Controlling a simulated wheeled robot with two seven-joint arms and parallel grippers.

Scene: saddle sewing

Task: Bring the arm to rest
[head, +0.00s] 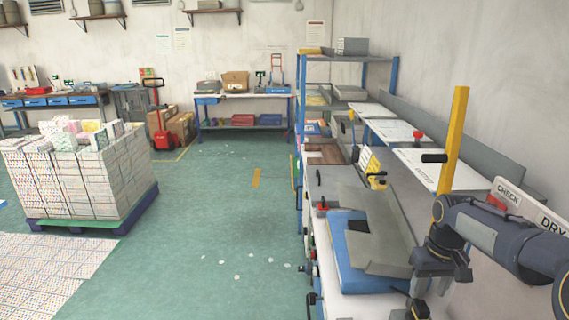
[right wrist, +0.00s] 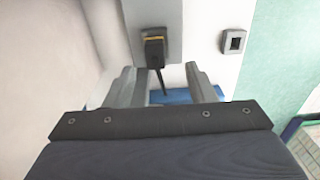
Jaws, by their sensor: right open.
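My right arm (head: 500,236) comes in from the right edge of the head view and bends down at the wrist. My right gripper (head: 418,304) points down beside the blue-and-grey sewing machine bench (head: 345,262), near the picture's bottom edge. In the right wrist view the two grey fingers (right wrist: 160,78) stand apart with nothing held between them. A black-and-yellow part (right wrist: 153,45) with a thin dark rod lies beyond the fingers; whether they touch it is unclear. My left gripper is not in view.
A yellow post (head: 452,145) and a sign reading CHECK and DRY (head: 530,208) stand close to my right arm. White panels (head: 395,131) and a shelf rack (head: 345,57) are beyond. A loaded pallet (head: 75,175) stands left. The green floor (head: 225,215) between is open.

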